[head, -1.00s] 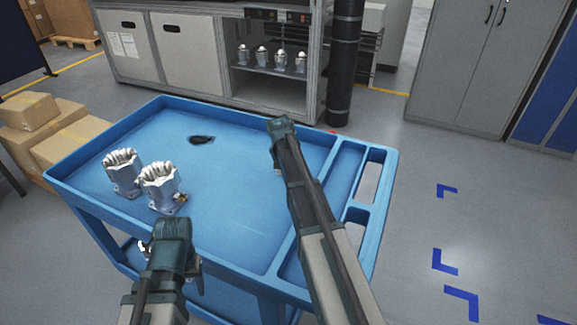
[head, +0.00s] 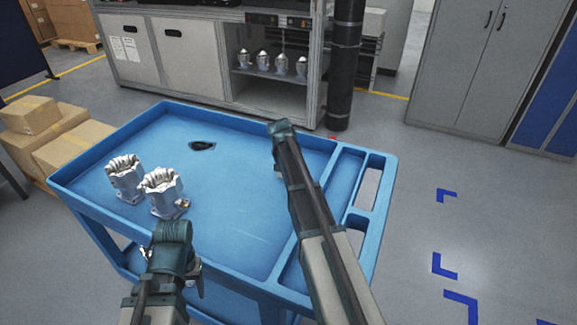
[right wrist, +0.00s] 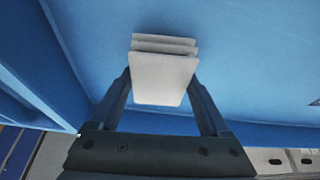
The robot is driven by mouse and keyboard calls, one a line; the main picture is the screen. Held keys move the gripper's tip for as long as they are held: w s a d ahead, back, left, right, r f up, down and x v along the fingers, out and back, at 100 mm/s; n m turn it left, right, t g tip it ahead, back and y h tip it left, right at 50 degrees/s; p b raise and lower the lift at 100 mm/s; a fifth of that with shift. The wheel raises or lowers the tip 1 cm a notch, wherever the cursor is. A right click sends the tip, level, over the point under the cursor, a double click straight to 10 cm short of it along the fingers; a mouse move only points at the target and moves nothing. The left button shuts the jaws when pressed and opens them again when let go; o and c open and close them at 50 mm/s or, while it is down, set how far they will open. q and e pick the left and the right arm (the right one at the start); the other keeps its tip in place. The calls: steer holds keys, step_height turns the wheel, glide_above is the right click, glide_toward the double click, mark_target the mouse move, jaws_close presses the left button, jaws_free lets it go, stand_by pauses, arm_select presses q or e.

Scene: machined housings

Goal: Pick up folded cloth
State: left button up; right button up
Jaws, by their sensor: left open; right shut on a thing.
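The folded cloth (right wrist: 160,80) is a small pale, layered pad in the right wrist view. My right gripper (right wrist: 158,92) is shut on it, one finger on each side. The blue tray surface of the cart (right wrist: 240,60) lies behind it; I cannot tell the gap between them. In the head view my right arm (head: 300,190) reaches over the cart and hides its gripper and nearly all of the cloth. My left gripper (head: 175,262) is open and empty at the cart's near left edge, mostly hidden by its own wrist.
Two silver machined housings (head: 162,192) stand on the cart's left side. A small dark object (head: 202,146) lies near its far edge. Cardboard boxes (head: 75,140) are left of the cart. A workbench cabinet (head: 180,50) stands behind. The middle of the tray is clear.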

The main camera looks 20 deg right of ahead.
step_height(320, 180, up, 3)
steer(key=shift+f+p, duration=0.1)
steer(key=shift+p, duration=0.95)
steer(key=s+a, duration=0.3)
steer(key=s, duration=0.1)
steer(key=s+a, duration=0.4)
steer(key=s+a+r, duration=0.1)
steer(key=s+a, duration=0.2)
steer(key=s, duration=0.1)
steer(key=shift+s+a+p, duration=0.15)
steer(key=shift+p, duration=0.2)
